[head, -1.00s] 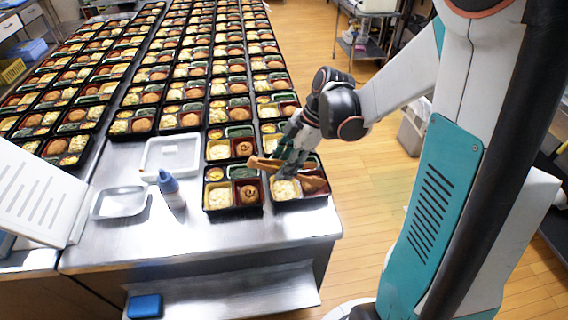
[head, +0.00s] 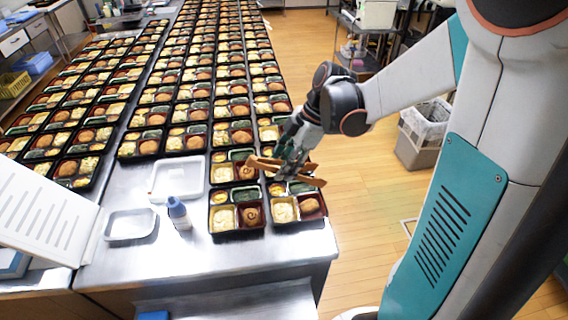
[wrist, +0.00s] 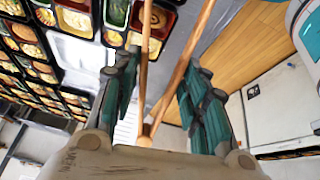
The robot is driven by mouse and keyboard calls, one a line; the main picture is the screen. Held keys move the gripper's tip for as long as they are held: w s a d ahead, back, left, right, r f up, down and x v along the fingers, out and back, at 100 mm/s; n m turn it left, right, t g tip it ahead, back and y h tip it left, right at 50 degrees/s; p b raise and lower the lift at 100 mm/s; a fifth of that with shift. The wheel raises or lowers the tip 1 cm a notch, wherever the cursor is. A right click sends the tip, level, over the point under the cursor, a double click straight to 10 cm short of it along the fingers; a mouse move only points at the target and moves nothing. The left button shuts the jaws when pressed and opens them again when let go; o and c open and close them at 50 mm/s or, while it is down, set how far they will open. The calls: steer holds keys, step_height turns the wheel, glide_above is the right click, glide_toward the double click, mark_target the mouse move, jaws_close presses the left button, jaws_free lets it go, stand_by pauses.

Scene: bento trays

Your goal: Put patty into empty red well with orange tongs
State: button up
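My gripper (head: 287,160) is shut on the orange-brown wooden tongs (head: 312,181), above the front right bento tray (head: 297,230). In the wrist view, the tongs (wrist: 167,90) lie between my green fingers (wrist: 160,85), their two arms spread apart with nothing seen pinched between them. A round brown patty (head: 309,206) lies in the red well of the front right tray, below the tongs and apart from them. The front left tray (head: 238,233) holds a brown patty with a spiral mark (head: 250,215) in its red well.
Long rows of filled bento trays (head: 190,110) cover the steel table (head: 190,255). A blue-capped bottle (head: 179,214), a white tray (head: 178,178) and a small metal dish (head: 130,225) stand left of the front trays. Open floor (head: 370,190) lies right of the table.

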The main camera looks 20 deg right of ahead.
steer(key=shift+c, duration=0.9)
step_height(320, 180, up, 8)
steer(key=p, duration=0.5)
steer(key=shift+p, duration=0.35)
steer(key=shift+a, duration=0.15)
